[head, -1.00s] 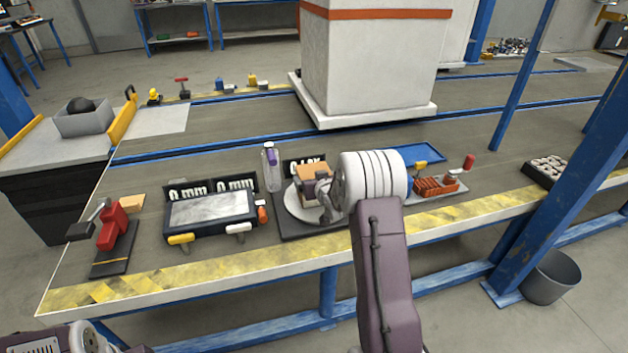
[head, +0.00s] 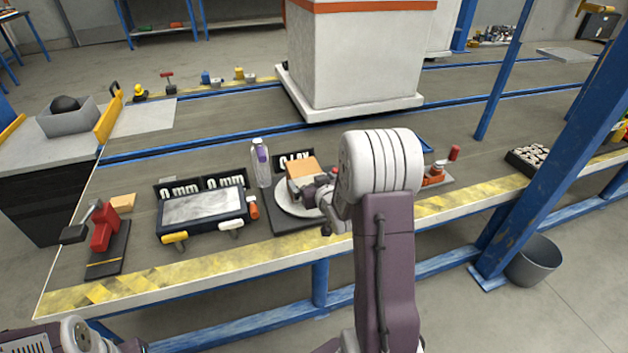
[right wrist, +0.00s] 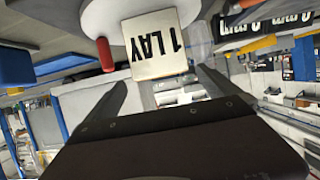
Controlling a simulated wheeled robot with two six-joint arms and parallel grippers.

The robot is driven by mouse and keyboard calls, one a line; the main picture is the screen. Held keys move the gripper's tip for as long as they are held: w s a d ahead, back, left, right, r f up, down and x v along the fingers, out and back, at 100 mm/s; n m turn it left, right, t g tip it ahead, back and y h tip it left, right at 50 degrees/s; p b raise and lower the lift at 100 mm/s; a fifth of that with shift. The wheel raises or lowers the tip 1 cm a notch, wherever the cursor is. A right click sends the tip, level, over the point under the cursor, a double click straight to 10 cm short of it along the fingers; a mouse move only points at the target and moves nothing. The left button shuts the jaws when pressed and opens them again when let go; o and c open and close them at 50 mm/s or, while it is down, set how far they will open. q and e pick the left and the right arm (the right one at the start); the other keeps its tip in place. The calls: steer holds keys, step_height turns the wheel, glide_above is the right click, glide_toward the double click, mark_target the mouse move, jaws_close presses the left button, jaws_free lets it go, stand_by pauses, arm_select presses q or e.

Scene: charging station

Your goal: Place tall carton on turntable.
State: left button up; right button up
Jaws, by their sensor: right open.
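The carton (head: 303,167) is a tan box standing on the round grey turntable (head: 290,208) on the bench. My right gripper (head: 320,190) is just right of the carton and partly hides it, along with the turntable's right side. In the right wrist view the carton (right wrist: 155,45) shows a cream face marked "1 LAY", and the pale turntable disc (right wrist: 97,15) is at the top. The open jaws (right wrist: 160,90) stand on either side of the carton's line, with a gap to its face and nothing held. My left gripper is out of view.
A clear bottle with a purple label (head: 261,165) stands just left of the turntable. Further left are a black-framed tray (head: 200,212) and a red clamp tool (head: 103,228). A red-handled fixture (head: 436,173) is on the right. A large white block (head: 355,60) stands behind.

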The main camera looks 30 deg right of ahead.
steer(key=shift+v, duration=1.05)
steer(key=s+a+f+n+g+y, duration=0.1)
steer(key=s+a+f+g, duration=0.25)
steer(key=s+a, duration=0.3)
steer(key=s+a+f+n+g+y, duration=0.1)
steer(key=s+a+f+g, duration=0.1)
steer(key=s+a+g, duration=0.45)
steer(key=s+a+f+g+y, duration=0.15)
steer(key=s+a, duration=0.25)
steer(key=s, duration=0.5)
step_height(320, 180, up, 30)
steer(key=p, duration=3.1)
steer(key=shift+a+r, duration=0.15)
